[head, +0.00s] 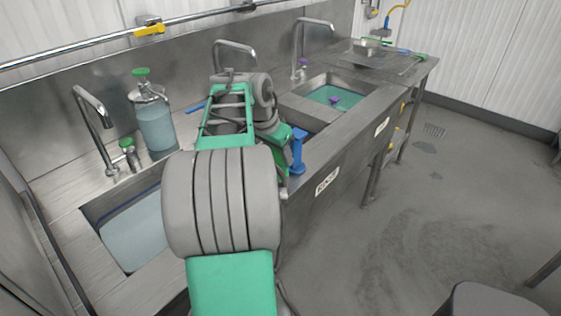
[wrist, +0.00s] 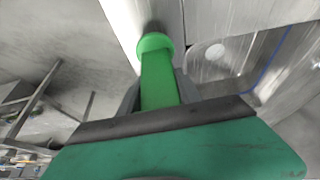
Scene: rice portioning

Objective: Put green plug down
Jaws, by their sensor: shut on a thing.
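The green plug (wrist: 158,75) stands out between the dark fingers of my gripper (wrist: 158,92) in the wrist view. My gripper is shut on its stem, with the round end pointing away from the wrist. The plug's round end is close to a bare metal edge; I cannot tell whether it touches. In the head view my arm reaches over the front of the sink counter (head: 300,112), by the middle basin. My arm hides most of that basin, and I cannot make out the green plug there.
A blue upright piece (head: 298,150) is at the counter's front edge beside my arm. A purple plug (head: 335,100) is in the far basin (head: 322,94). The near basin (head: 135,238) holds water. A green-capped container (head: 154,122) stands behind.

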